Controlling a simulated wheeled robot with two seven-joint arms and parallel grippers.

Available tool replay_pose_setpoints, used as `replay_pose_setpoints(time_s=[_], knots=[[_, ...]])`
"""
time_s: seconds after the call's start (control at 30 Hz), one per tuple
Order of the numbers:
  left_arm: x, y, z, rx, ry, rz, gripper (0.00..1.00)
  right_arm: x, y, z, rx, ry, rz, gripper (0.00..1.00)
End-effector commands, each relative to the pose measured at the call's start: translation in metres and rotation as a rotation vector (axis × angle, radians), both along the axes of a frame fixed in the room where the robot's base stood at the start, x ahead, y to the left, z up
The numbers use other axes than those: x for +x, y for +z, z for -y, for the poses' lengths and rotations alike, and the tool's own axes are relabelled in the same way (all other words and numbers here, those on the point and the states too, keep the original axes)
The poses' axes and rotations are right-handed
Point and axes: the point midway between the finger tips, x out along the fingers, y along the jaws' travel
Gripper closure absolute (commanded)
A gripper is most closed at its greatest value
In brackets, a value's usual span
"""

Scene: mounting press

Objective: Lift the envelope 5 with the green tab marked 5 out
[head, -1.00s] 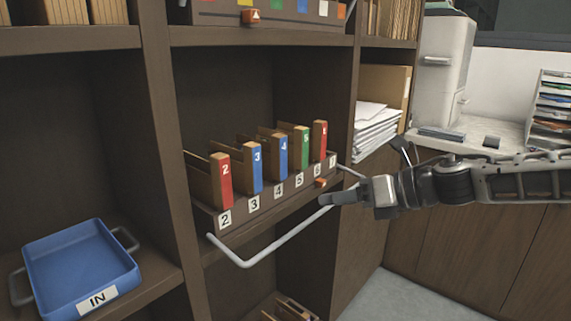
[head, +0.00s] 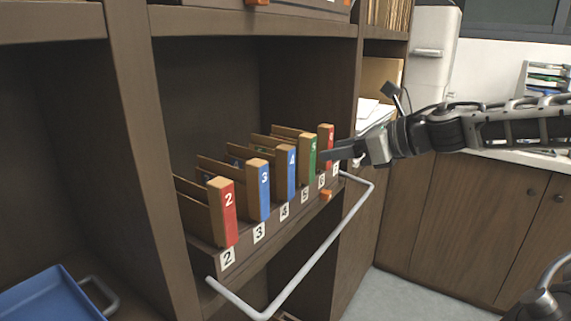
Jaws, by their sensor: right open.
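The envelope with the green tab (head: 307,161) stands upright in its slot on the shelf rack, between a blue-tabbed envelope marked 4 (head: 286,172) and a red-tabbed one (head: 326,146). A label 5 (head: 305,195) sits on the rack front below it. The digit on the green tab is too small to read surely. My right gripper (head: 330,155) comes in from the right, open and empty, with its fingertips close to the green and red tabs. I cannot tell whether it touches them.
Envelopes marked 2 (head: 224,212) and 3 (head: 259,189) stand to the left in the rack. A pale rail (head: 318,258) juts out in front of the shelf. A blue tray (head: 45,300) is at lower left. An orange piece (head: 326,195) is on the rack front.

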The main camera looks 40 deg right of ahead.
Motion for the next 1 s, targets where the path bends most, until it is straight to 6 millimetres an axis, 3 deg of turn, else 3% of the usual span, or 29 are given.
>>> replay_pose_setpoints(time_s=[0.2, 0.67, 1.0], knots=[[-0.003, 0.0, -0.001, 0.001, 0.002, -0.024, 0.64, 0.032, -0.013, -0.01, 0.001, 0.001, -0.004, 0.51], [0.001, 0.009, -0.001, -0.003, 0.008, -0.022, 0.64, 0.056, -0.027, -0.019, 0.004, 0.0, -0.005, 0.51], [0.0, -0.002, -0.002, -0.001, 0.01, -0.03, 0.64, 0.079, -0.041, -0.026, -0.002, -0.002, -0.004, 0.51]])
